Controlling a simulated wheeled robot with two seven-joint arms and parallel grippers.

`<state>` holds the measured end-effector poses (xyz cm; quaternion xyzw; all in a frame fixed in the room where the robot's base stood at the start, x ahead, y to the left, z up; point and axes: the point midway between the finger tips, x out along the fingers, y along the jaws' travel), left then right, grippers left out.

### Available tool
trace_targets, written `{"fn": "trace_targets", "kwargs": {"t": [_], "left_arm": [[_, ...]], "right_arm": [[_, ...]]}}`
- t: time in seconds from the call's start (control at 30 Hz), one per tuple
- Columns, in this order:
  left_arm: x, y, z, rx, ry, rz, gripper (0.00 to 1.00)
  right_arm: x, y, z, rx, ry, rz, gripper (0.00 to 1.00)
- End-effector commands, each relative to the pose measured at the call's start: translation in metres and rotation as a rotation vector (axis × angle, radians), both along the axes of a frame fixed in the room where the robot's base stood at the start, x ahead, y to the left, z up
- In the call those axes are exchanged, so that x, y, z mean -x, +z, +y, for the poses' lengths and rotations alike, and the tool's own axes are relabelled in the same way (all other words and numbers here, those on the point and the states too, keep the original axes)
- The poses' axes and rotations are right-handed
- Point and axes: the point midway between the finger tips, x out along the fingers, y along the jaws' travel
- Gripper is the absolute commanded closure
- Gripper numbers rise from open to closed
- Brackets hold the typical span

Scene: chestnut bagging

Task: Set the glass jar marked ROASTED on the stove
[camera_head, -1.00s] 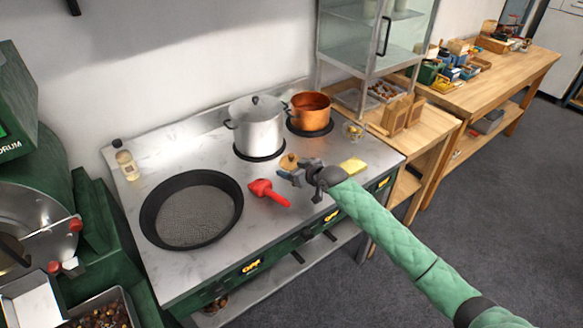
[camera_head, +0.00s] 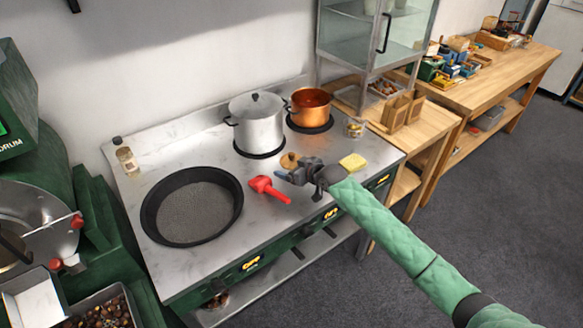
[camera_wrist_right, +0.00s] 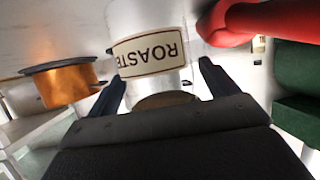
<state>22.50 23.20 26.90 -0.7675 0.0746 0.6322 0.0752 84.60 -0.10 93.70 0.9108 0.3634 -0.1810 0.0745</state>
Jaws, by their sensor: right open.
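The jar marked ROASTED (camera_wrist_right: 150,52) shows in the right wrist view, upside down in that picture, with its brown lid toward the gripper. In the head view its round brown lid (camera_head: 290,160) shows above the stove (camera_head: 255,222), left of the sponge; the gripper hides most of its body. My right gripper (camera_head: 286,176) is open at the jar. In the right wrist view its two dark fingers (camera_wrist_right: 163,85) stand on either side of the jar, with slim gaps. Whether the jar's base touches the stove is hard to see. My left gripper is out of view.
On the stove are a black pan (camera_head: 192,208), a red-handled item (camera_head: 268,188), a silver pot (camera_head: 257,128), a copper pot (camera_head: 311,105), a yellow sponge (camera_head: 353,161), a small glass jar (camera_head: 355,127) and a bottle (camera_head: 126,158). Bare stove top shows between pan and silver pot.

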Motion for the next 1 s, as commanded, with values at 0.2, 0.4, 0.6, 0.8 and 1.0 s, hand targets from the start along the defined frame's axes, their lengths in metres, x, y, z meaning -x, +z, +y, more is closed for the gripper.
{"fn": "trace_targets", "kwargs": {"t": [0.2,0.4,0.6,0.8,1.0], "left_arm": [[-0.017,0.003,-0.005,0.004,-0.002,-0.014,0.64],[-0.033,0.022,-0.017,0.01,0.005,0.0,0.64],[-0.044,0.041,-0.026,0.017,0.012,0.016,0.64],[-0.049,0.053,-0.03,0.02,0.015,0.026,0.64],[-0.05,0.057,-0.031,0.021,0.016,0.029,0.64]], "right_arm": [[0.02,0.008,-0.02,0.002,0.0,-0.003,0.14],[0.045,0.022,-0.043,0.002,0.0,-0.003,0.14],[0.066,0.034,-0.063,0.002,0.0,-0.001,0.14],[0.077,0.044,-0.074,0.0,-0.001,-0.002,0.14],[0.08,0.046,-0.076,0.0,0.0,0.0,0.14]]}}
